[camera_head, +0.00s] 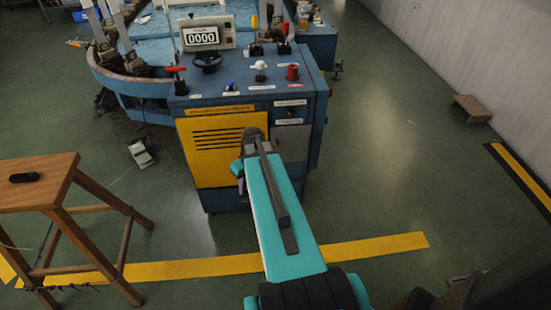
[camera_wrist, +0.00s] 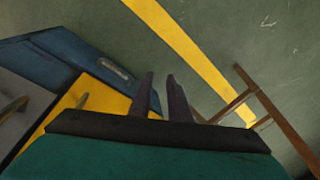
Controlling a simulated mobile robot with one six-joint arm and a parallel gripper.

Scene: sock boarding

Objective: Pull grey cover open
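The grey cover (camera_head: 291,143) is a flat panel on the front of the blue machine, right of the yellow louvred panel. My arm hides part of its left side and lower area. In the wrist view, a grey panel (camera_wrist: 22,95) with a brass-coloured handle (camera_wrist: 14,108) shows at the left edge; it looks closed. My gripper (camera_wrist: 161,80) has its two dark fingers apart with nothing between them. It points down toward the floor, away from the grey panel's handle. In the head view, my gripper is mostly hidden by my arm in front of the machine.
The yellow panel (camera_head: 216,150) has a small handle (camera_wrist: 82,100). The machine top (camera_head: 245,92) carries a counter display (camera_head: 202,36) and several knobs. A wooden stool (camera_head: 45,185) stands at the left. A yellow floor stripe (camera_head: 375,246) crosses below.

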